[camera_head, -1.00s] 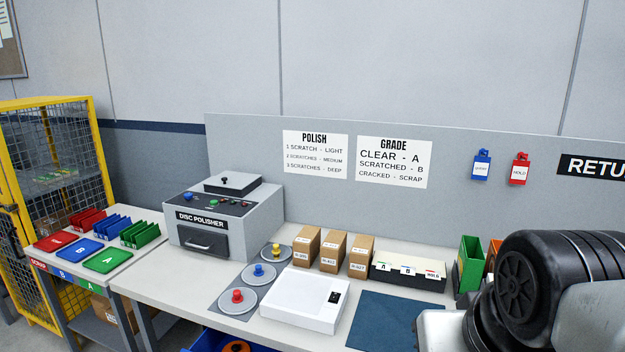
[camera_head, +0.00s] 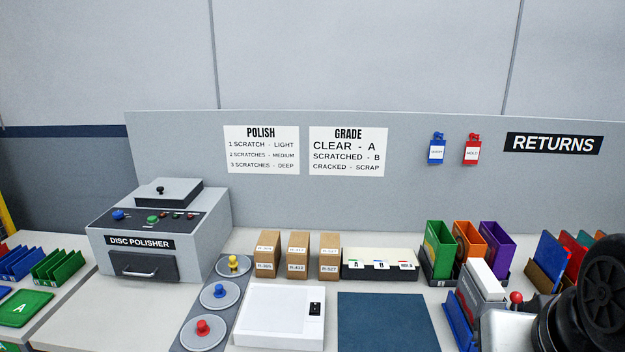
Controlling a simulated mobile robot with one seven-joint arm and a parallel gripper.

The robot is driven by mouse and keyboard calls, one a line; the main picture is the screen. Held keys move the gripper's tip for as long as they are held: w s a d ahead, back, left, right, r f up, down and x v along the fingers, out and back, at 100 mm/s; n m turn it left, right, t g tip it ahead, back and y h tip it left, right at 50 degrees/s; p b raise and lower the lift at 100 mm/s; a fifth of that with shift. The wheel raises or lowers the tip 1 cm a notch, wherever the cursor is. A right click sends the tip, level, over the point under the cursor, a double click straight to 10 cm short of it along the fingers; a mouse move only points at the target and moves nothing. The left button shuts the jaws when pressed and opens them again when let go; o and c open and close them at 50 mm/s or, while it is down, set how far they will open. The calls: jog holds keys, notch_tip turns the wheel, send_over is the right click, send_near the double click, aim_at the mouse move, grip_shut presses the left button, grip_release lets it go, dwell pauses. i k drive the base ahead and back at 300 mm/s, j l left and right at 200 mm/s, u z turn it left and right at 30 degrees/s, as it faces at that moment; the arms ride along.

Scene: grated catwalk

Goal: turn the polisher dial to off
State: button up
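The disc polisher (camera_head: 158,235) is a grey box at the left of the bench, with a dark sloped control panel (camera_head: 155,220) on top. A blue knob (camera_head: 118,215) is at the panel's left end, and a green knob or button (camera_head: 152,220) is near its middle. Small red and green controls or lamps sit further right. The dial's setting is too small to read. A black-knobbed lid (camera_head: 161,191) is behind the panel. Part of my arm shows at the lower right, far from the polisher. My gripper's fingers are not in view.
Three discs with yellow, blue and red knobs (camera_head: 203,328) lie right of the polisher. A white box (camera_head: 280,315), small cartons (camera_head: 298,255), a label tray (camera_head: 380,265) and a blue mat (camera_head: 385,322) follow. Coloured folders (camera_head: 468,245) stand at the right. Green and blue racks (camera_head: 58,266) are at the left.

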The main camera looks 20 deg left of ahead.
aim_at(118, 214)
jog(key=j, duration=5.3)
